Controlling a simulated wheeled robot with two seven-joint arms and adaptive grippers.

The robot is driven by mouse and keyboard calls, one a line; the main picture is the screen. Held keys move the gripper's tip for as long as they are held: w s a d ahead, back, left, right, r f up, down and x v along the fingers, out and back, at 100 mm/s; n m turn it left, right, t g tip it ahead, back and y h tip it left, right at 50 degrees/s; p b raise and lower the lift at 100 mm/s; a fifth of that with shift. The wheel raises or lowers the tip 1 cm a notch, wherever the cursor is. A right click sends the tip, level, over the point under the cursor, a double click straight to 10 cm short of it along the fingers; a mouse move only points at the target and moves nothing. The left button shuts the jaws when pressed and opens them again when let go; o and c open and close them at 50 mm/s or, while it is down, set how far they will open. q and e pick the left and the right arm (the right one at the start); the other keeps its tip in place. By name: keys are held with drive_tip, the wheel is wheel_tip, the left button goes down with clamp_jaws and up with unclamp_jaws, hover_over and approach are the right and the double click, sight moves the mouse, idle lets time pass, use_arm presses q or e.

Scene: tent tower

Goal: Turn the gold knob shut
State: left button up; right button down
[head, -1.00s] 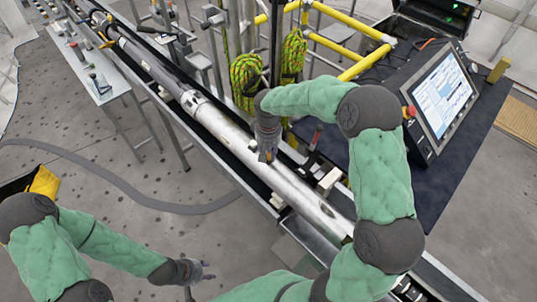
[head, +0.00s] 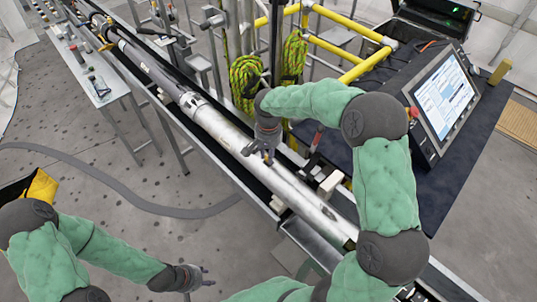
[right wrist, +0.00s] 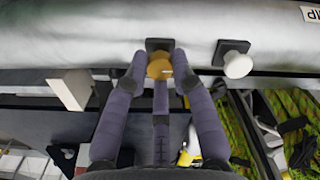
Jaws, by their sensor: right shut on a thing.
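The gold knob (right wrist: 160,66) sits on a dark square base on the side of the silver tube (right wrist: 100,32) in the right wrist view. My right gripper (right wrist: 158,72) has its fingers around the knob and is shut on it. In the head view my right gripper (head: 262,156) is at the middle of the tube (head: 290,192), and the knob is hidden by the fingers. My left gripper (head: 200,277) is low in the head view, apart from the tube, with its fingers spread and empty.
A white knob (right wrist: 238,64) on its own dark base is to the right of the gold one. White blocks (head: 329,184) line the rail. A monitor (head: 443,98) on a dark table stands right, with yellow rails (head: 340,50) behind. Floor at lower left is mostly clear.

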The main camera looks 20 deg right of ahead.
drive_tip(key=shift+w+r, duration=0.1)
drive_tip(key=shift+w, duration=0.05)
drive_tip(key=c, duration=1)
unclamp_jaws()
drive_tip(key=shift+c, duration=0.2)
wheel_tip(320, 180, up, 12)
